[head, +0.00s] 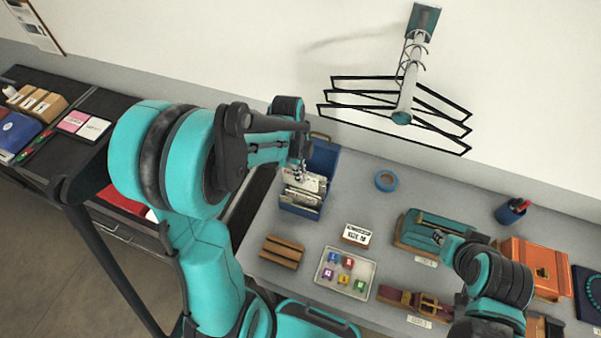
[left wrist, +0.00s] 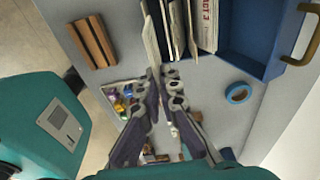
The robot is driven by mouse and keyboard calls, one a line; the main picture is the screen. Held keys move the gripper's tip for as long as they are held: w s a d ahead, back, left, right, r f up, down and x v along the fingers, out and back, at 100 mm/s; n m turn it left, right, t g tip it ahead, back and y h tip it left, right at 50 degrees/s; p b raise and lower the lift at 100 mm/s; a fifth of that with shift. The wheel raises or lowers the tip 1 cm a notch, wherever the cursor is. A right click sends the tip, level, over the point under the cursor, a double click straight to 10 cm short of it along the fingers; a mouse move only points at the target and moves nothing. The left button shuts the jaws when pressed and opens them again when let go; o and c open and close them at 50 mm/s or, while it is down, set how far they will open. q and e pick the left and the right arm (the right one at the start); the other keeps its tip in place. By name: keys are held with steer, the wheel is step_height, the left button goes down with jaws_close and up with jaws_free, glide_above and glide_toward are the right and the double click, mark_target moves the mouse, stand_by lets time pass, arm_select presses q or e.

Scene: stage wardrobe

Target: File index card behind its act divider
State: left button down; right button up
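The blue file box (head: 301,207) stands open on the grey table, with cream cards and dividers (head: 304,186) upright inside. In the left wrist view the box (left wrist: 247,38) holds a divider marked ACT 3 (left wrist: 208,22). My left gripper (head: 299,172) is over the box, fingers pointing down. In the left wrist view its fingertips (left wrist: 163,72) are closed together on the edge of a cream index card (left wrist: 150,38), beside the other cards. Whether the card's lower edge is inside the box is hidden. My right gripper (head: 446,240) is by a teal case; its fingers are unclear.
A slotted wooden block (head: 282,251), a tray of coloured cubes (head: 345,274) and a small lettered card stand (head: 356,235) are in front of the box. Blue tape (head: 386,180) lies to its right. A hanger rail (head: 406,90) juts from the wall.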

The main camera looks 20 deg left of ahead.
arm_select(q)
steer(key=shift+s+f, duration=0.1)
steer(key=shift+f, duration=0.4)
steer(key=shift+f+b, duration=0.9)
steer(key=shift+f, duration=0.05)
steer(key=shift+f+b, duration=0.65)
steer(key=shift+f, duration=0.25)
steer(key=b, duration=0.5)
glide_above(300, 199)
steer(key=s, duration=0.2)
steer(key=shift+w+d+f, duration=0.1)
steer(key=shift+d+f, duration=0.1)
steer(key=shift+f, duration=1.65)
steer(key=shift+w+d+f, duration=0.1)
steer(key=shift+d+f, duration=0.1)
steer(key=shift+f, duration=1.65)
steer(key=shift+f+b, duration=1.45)
steer(key=shift+b, duration=0.1)
steer(key=c, duration=1.7)
jaws_free()
steer(key=shift+o, duration=0.3)
steer(key=shift+s, duration=0.15)
